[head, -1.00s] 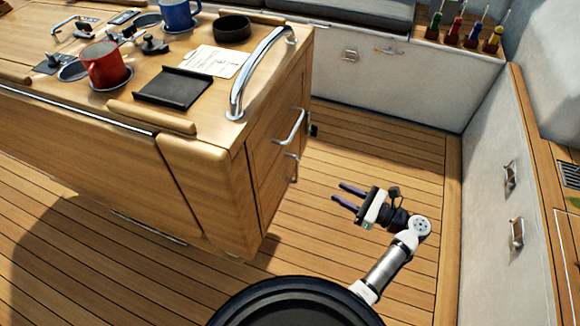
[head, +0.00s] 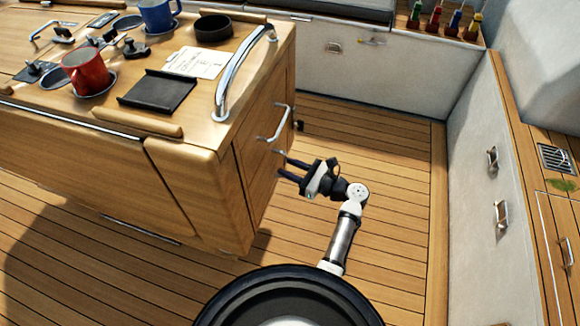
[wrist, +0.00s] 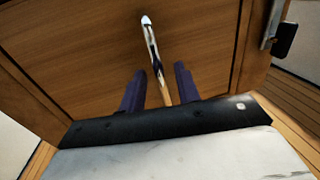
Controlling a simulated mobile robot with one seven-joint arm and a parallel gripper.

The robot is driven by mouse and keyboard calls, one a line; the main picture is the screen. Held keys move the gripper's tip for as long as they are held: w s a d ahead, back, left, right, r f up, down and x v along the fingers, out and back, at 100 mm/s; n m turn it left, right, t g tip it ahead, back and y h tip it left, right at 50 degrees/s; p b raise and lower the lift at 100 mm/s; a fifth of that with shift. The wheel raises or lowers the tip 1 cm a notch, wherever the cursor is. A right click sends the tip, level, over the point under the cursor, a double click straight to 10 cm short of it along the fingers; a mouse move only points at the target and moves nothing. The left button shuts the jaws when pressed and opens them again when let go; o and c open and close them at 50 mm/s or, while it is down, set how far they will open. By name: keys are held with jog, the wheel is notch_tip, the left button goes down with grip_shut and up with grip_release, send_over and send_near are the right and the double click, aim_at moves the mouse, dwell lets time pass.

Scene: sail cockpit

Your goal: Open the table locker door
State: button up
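The table locker door (head: 252,165) is a wooden panel on the end of the cockpit table, and it looks shut. It fills much of the wrist view (wrist: 85,60). A shiny bar handle (head: 283,122) stands out from the end of the table in the head view. My gripper (head: 281,164) is just right of this end, below that handle in the picture, with its fingers pointing at the door. In the wrist view, a shiny bar (wrist: 152,50) shows between and beyond the two spread fingers. The fingers are apart and empty; contact with the bar cannot be told.
A metal fitting with a dark block (wrist: 283,38) is at the panel's right edge in the wrist view. The tabletop holds a red mug (head: 86,72), a blue mug (head: 158,15) and a curved grab rail (head: 235,80). Open deck (head: 385,165) lies between table and bench.

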jog(key=shift+a, duration=0.15)
grip_shut()
dwell(0.4)
